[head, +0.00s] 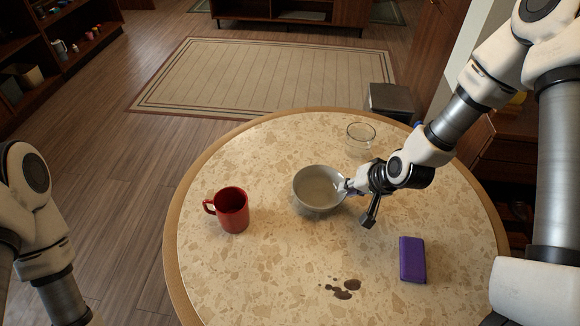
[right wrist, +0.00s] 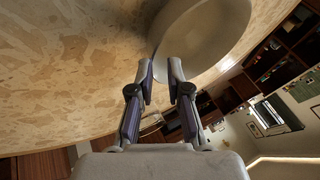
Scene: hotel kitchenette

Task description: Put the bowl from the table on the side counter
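A pale grey bowl (head: 316,187) stands upright on the round stone-patterned table (head: 270,270). It looks empty. My right gripper (head: 349,187) is at the right side of the bowl's rim. In the right wrist view its two fingers (right wrist: 160,78) are apart, with the bowl (right wrist: 205,40) just beyond the tips. I cannot tell whether the fingers touch the rim. My left gripper is out of view; only part of my left arm shows at the lower left. I cannot tell for sure which surface is the side counter.
A red mug (head: 233,210) stands left of the bowl, and a clear glass bowl (head: 360,138) is behind it to the right. A purple box (head: 412,259) and a dark spill (head: 346,289) are nearer the front. Wooden furniture (head: 500,150) stands beyond the table's right edge.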

